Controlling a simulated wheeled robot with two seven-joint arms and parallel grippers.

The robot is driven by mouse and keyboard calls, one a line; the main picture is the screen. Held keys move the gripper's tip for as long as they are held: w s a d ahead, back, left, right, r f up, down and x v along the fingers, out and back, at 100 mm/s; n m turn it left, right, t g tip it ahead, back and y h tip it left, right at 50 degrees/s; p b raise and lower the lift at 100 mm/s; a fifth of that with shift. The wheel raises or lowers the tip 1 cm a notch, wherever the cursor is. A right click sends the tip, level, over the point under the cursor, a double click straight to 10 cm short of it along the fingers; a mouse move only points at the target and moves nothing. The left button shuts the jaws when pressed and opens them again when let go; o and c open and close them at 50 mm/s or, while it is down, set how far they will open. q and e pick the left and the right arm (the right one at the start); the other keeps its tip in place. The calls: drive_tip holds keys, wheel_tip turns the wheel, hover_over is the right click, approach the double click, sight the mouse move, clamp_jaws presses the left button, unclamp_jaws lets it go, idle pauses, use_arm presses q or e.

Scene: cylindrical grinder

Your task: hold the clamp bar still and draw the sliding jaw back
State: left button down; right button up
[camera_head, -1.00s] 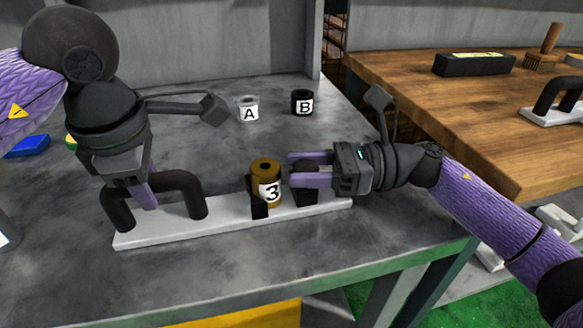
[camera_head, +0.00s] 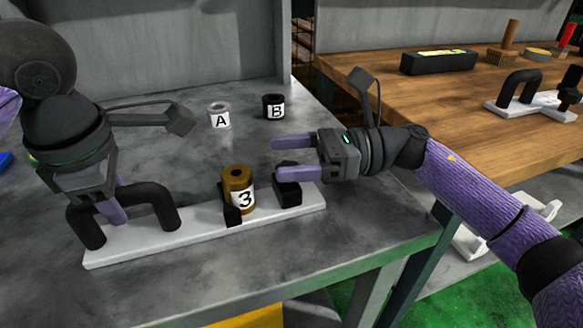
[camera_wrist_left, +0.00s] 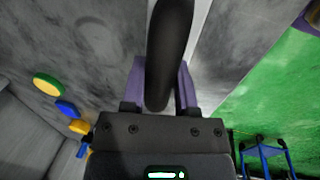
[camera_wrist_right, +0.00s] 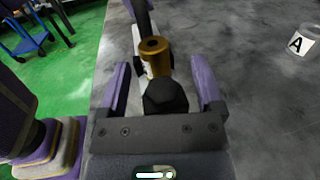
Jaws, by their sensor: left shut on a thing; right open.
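The clamp bar (camera_head: 150,238) is a long white plate on the grey bench, with a black arched handle (camera_head: 160,203) at its left end. My left gripper (camera_head: 114,212) is shut on that handle; the left wrist view shows the handle (camera_wrist_left: 168,50) between its fingers. The black sliding jaw (camera_head: 288,187) stands near the bar's right end, with a gap to the brass cylinder marked 3 (camera_head: 237,182). The cylinder stands beside the black fixed jaw (camera_head: 231,214). My right gripper (camera_head: 278,158) is open at the sliding jaw, which shows between its fingers in the right wrist view (camera_wrist_right: 165,97).
A clear-grey piece marked A (camera_head: 219,116) and a black piece marked B (camera_head: 273,106) stand behind the bar. A wooden table (camera_head: 440,110) at the right holds a black box (camera_head: 438,62) and another clamp. The bench behind the bar is mostly free.

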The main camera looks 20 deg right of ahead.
wheel_tip(320, 180, up, 8)
drive_tip(key=shift+f, duration=0.15)
use_arm(q)
drive_tip(key=shift+c, duration=1.4)
unclamp_jaws()
wheel_tip(320, 180, up, 12)
drive_tip(key=s, duration=0.2)
drive_tip(key=shift+s, duration=0.15)
drive_tip(key=shift+f, duration=0.15)
